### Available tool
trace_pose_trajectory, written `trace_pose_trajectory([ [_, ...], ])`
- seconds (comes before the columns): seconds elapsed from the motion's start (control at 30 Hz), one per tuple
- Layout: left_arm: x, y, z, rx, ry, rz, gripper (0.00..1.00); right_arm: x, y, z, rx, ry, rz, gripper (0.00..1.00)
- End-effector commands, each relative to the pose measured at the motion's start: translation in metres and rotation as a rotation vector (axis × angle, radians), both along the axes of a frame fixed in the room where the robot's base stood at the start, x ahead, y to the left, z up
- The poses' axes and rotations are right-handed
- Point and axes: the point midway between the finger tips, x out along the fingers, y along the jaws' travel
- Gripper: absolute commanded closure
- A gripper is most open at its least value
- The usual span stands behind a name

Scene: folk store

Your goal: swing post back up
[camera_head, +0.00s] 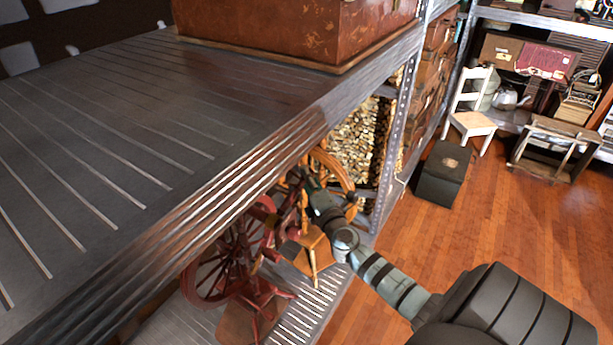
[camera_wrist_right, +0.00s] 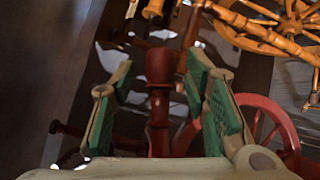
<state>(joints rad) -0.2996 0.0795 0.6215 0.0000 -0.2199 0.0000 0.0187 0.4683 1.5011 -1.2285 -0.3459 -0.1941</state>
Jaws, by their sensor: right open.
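A dark red spinning wheel (camera_head: 222,262) stands on the lower shelf in the head view, under the overhanging upper shelf. In the right wrist view a red turned post (camera_wrist_right: 158,105) stands between the two green-padded fingers of my right gripper (camera_wrist_right: 160,82). The fingers are apart, with a visible gap on each side of the post. In the head view my right gripper (camera_head: 300,178) reaches in beside the wheels, and its fingertips are hard to make out there. Part of the red wheel (camera_wrist_right: 272,125) shows behind the right finger. My left gripper is not in view.
An orange-brown spinning wheel (camera_head: 338,163) stands close behind my gripper and also fills the wrist view's upper right (camera_wrist_right: 265,32). The upper shelf (camera_head: 120,130) overhangs the red wheel. A metal upright (camera_head: 398,125) stands nearby.

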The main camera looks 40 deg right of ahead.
Motion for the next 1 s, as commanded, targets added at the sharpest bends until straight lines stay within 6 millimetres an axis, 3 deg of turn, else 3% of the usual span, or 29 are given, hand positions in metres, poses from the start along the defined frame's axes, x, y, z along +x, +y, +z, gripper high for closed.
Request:
trace_pose_trajectory([
  [0.17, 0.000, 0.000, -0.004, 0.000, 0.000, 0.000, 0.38, 0.017, -0.007, -0.002, 0.003, 0.000, 0.000, 0.58],
  [0.43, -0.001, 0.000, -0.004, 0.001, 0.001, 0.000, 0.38, 0.020, -0.007, -0.001, 0.002, 0.001, 0.002, 0.58],
  [0.7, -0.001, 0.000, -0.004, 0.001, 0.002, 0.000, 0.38, 0.019, -0.007, -0.001, 0.002, 0.000, 0.001, 1.00],
  [1.0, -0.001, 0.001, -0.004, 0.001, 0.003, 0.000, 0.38, 0.019, -0.007, -0.001, 0.000, 0.000, 0.001, 1.00],
])
